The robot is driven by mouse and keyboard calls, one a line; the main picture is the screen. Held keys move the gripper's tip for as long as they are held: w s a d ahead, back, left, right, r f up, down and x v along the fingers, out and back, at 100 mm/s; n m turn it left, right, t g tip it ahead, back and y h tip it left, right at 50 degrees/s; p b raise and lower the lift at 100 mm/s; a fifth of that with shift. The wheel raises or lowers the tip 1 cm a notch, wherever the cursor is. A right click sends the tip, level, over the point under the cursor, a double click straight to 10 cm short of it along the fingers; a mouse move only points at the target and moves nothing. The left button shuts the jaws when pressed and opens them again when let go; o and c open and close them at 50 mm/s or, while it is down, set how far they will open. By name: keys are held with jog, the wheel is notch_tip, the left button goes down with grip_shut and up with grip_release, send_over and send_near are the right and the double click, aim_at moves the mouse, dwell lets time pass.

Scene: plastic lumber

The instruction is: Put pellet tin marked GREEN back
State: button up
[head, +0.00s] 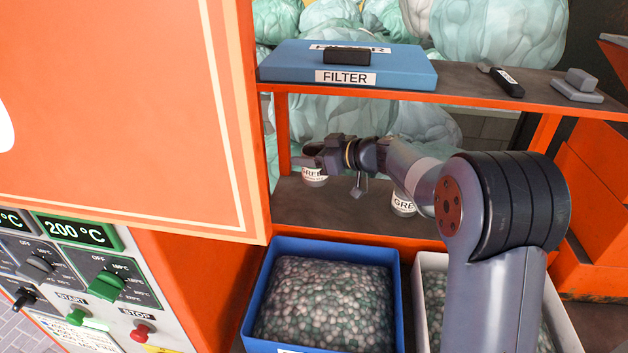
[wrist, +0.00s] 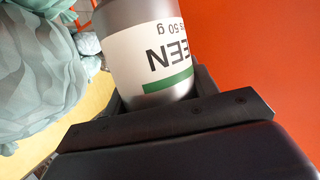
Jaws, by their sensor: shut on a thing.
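The pellet tin marked GREEN (head: 313,175) is in my gripper (head: 314,156), over the left part of the lower shelf (head: 340,215). In the head view its label reads "GREE" and its upper part is hidden by the jaws. In the wrist view the tin (wrist: 150,55) is grey with a white label, "EEN" and a green stripe, seated between the dark jaws. I cannot tell whether its base touches the shelf. A second tin (head: 403,204), its label showing "GRE", stands to the right on the same shelf, partly hidden by my arm.
A blue FILTER box (head: 400,75) lies on the upper shelf, close above my gripper. A blue bin of pellets (head: 254,300) and a white bin (head: 421,300) stand below. An orange machine panel (head: 110,100) borders the left. The shelf between the tins looks clear.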

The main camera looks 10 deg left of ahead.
aim_at(310, 176)
notch_tip(310, 176, down, 6)
jog(key=shift+f+p, duration=0.2)
jog(key=shift+p, duration=0.25)
jog(key=shift+f+b, duration=0.2)
jog(key=shift+b, duration=0.1)
jog(key=o, duration=1)
jog(key=shift+r, duration=0.1)
jog(key=shift+r+p, duration=0.2)
jog(key=shift+p, duration=0.15)
jog(key=b+v, duration=0.3)
jog(key=v, duration=0.9)
jog(key=shift+f, duration=0.1)
